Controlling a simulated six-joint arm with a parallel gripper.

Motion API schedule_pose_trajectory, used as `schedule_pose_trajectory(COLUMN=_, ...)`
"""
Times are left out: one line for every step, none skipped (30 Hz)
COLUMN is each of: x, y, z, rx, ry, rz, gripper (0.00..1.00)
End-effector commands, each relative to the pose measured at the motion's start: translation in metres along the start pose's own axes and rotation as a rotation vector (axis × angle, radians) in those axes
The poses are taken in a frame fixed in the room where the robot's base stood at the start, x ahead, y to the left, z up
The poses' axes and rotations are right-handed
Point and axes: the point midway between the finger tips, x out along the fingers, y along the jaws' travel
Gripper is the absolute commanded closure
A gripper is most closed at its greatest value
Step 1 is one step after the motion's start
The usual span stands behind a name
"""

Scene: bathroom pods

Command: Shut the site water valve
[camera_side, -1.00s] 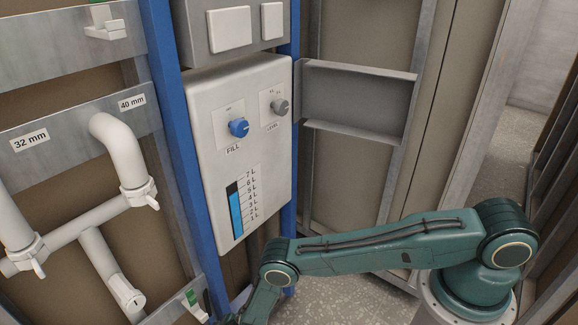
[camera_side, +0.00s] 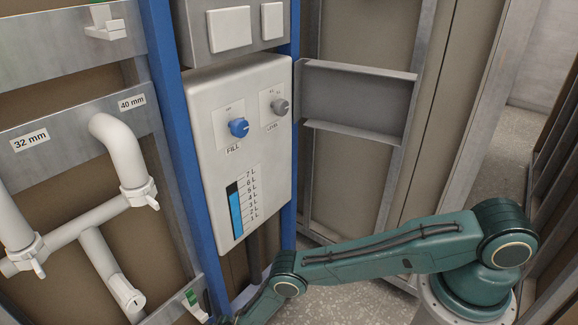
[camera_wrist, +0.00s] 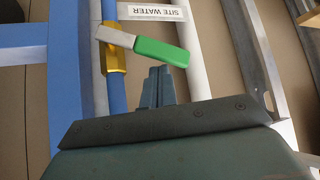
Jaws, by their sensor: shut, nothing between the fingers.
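The site water valve shows in the wrist view as a brass body (camera_wrist: 115,58) on a blue pipe. Its lever (camera_wrist: 155,48) has a bare metal end at the brass body and a green grip. The lever lies across the pipe, slightly tilted. A label reading SITE WATER (camera_wrist: 152,12) appears upside down above it. My gripper (camera_wrist: 158,74) is shut and empty, its fingertips close to the green grip's lower edge. I cannot tell whether they touch. In the side view my gripper and this valve cannot be made out at the bottom edge.
A white panel (camera_side: 205,160) with a blue FILL knob (camera_side: 239,127) and a grey knob (camera_side: 280,106) stands between blue posts. White pipes (camera_side: 120,155) stand at left. In the wrist view, a white pipe (camera_wrist: 193,82) runs right of the fingers.

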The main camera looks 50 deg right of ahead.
Motion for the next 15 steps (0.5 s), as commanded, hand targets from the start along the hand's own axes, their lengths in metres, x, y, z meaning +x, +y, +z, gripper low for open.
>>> schedule_pose_trajectory(x=0.0, y=0.0, z=0.0, rx=0.0, ry=0.0, rz=0.0, gripper=1.0)
schedule_pose_trajectory(x=0.0, y=0.0, z=0.0, rx=0.0, ry=0.0, rz=0.0, gripper=1.0)
schedule_pose_trajectory(x=-0.001, y=0.0, z=0.0, rx=0.0, ry=0.0, rz=0.0, gripper=1.0)
schedule_pose_trajectory(x=-0.001, y=-0.001, z=0.001, rx=0.0, ry=0.0, rz=0.0, gripper=1.0)
schedule_pose_trajectory(x=-0.002, y=-0.001, z=0.001, rx=0.0, ry=0.0, rz=0.0, gripper=1.0)
schedule_pose_trajectory(x=-0.003, y=-0.001, z=0.002, rx=-0.001, ry=-0.001, rz=0.0, gripper=1.0)
schedule_pose_trajectory(x=-0.004, y=-0.002, z=0.003, rx=-0.001, ry=-0.002, rz=0.0, gripper=1.0)
schedule_pose_trajectory(x=-0.005, y=-0.003, z=0.003, rx=-0.001, ry=-0.002, rz=0.0, gripper=1.0)
schedule_pose_trajectory(x=-0.006, y=-0.003, z=0.004, rx=-0.001, ry=-0.003, rz=0.0, gripper=1.0)
schedule_pose_trajectory(x=-0.008, y=-0.004, z=0.005, rx=-0.001, ry=-0.003, rz=-0.001, gripper=1.0)
schedule_pose_trajectory(x=-0.009, y=-0.005, z=0.005, rx=-0.001, ry=-0.003, rz=-0.001, gripper=1.0)
schedule_pose_trajectory(x=-0.011, y=-0.006, z=0.007, rx=-0.001, ry=-0.004, rz=-0.001, gripper=1.0)
schedule_pose_trajectory(x=-0.013, y=-0.007, z=0.008, rx=-0.001, ry=-0.004, rz=-0.002, gripper=1.0)
schedule_pose_trajectory(x=-0.014, y=-0.007, z=0.008, rx=-0.001, ry=-0.004, rz=-0.002, gripper=1.0)
schedule_pose_trajectory(x=-0.016, y=-0.008, z=0.009, rx=-0.001, ry=-0.003, rz=-0.002, gripper=1.0)
